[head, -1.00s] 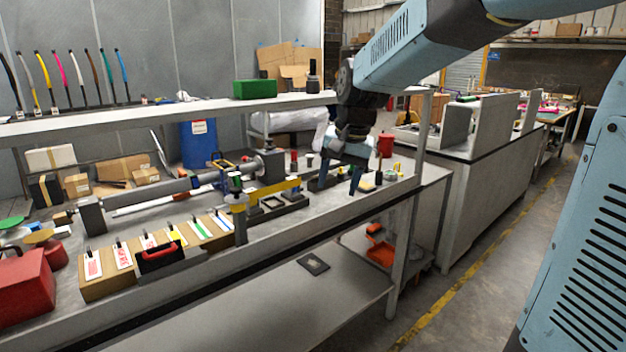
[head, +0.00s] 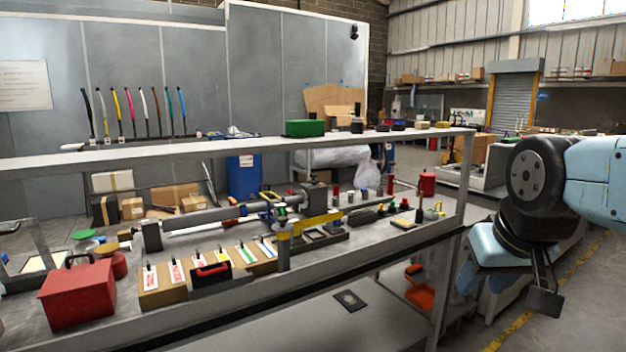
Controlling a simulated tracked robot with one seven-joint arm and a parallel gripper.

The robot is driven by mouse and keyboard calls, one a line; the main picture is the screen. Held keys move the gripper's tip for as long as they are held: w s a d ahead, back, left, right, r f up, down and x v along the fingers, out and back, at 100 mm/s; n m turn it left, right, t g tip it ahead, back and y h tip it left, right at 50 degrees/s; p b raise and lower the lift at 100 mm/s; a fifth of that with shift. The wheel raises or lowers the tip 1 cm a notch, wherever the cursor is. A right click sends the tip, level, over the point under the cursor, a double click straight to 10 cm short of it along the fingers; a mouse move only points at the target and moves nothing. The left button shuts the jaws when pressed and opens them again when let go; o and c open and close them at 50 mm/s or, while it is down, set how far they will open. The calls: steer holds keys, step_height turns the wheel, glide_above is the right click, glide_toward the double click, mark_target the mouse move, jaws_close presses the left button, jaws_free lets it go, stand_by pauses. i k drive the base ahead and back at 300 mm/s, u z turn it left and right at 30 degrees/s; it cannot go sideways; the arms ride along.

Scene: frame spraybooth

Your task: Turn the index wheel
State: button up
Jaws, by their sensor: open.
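A long grey bar fixture (head: 205,216) lies on the workbench (head: 365,238), with a dark end block (head: 314,196) at its right end. The index wheel cannot be made out clearly; it may be part of this fixture. My gripper (head: 541,288) is at the right, in front of the bench's right end and well apart from the fixture. It is open, with nothing seen between its fingers; my wrist hides part of it.
A shelf (head: 240,145) runs above the bench, with a post (head: 452,255) at its right end. A red toolbox (head: 77,293) and a box of labelled cards (head: 163,284) stand at the front left. The aisle at the right is open.

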mark_target(314, 181)
steer(key=z, duration=0.1)
steer(key=k, duration=0.25)
steer(key=u, duration=0.4)
steer(key=i, duration=0.85)
steer(key=z, duration=0.5)
steer(key=i, duration=0.6)
steer(key=z, duration=0.35)
